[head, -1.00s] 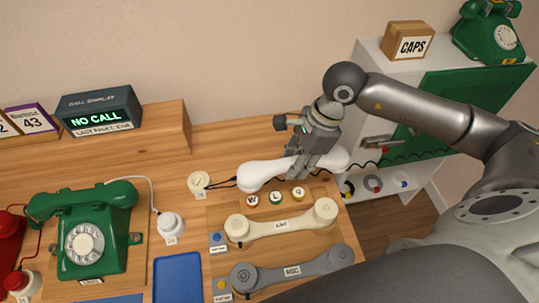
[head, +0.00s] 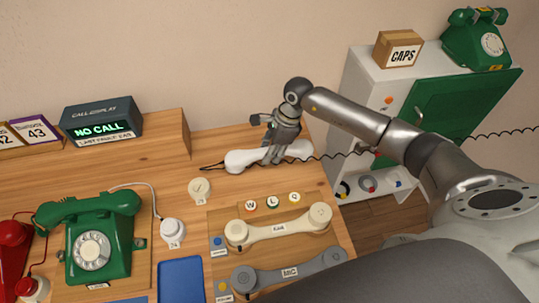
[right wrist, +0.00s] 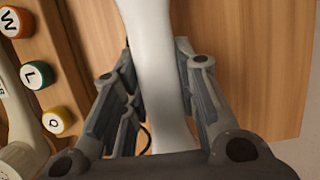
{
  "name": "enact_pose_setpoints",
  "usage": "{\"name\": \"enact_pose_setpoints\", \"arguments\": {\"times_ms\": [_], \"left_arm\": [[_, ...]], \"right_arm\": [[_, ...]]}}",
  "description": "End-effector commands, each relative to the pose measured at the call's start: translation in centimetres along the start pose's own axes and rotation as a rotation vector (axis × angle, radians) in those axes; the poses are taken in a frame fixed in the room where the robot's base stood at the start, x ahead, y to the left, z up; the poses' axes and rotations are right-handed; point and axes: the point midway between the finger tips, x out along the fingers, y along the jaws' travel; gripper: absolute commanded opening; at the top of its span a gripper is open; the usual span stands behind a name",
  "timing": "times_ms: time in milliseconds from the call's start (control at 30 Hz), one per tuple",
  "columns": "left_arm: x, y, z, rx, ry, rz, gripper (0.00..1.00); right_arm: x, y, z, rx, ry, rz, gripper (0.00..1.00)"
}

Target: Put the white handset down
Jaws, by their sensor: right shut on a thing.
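The white handset (head: 240,160) lies level near the back right of the wooden desk, behind the cream handset (head: 275,230). My right gripper (head: 275,156) is shut on its middle from above. In the right wrist view the white handset (right wrist: 158,75) runs between the two fingers (right wrist: 160,95), with wood beneath it. I cannot tell whether its underside touches the desk. A black cord runs from both sides of it. My left gripper is not in view.
The cream and grey (head: 290,270) handsets rest on a wooden board, with several small coloured caps (head: 272,202) behind them. A green phone (head: 98,240) stands at left. A raised wooden shelf (head: 160,140) is left of the white handset. A white cabinet (head: 372,90) stands at right.

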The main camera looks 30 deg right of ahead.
Motion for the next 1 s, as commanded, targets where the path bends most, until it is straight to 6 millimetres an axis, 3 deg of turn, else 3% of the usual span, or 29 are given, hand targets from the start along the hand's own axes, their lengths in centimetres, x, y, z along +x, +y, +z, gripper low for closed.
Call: {"name": "enact_pose_setpoints", "arguments": {"times_ms": [233,433,867,900,1000], "left_arm": [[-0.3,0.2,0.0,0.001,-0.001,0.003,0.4],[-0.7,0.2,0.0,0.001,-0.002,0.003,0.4],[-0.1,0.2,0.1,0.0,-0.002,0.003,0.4],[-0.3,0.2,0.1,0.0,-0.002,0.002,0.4],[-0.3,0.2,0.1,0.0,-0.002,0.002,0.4]], "right_arm": [[1.1,-0.9,-0.1,0.0,-0.002,0.001,0.0],[3.7,-0.9,-0.9,0.001,-0.001,0.002,0.0],[4.4,-0.9,-1.2,-0.001,-0.001,-0.001,0.0],[4.3,-0.9,-1.2,-0.001,0.0,0.0,0.32],[4.3,-0.9,-1.1,-0.001,0.0,0.0,0.45]]}}
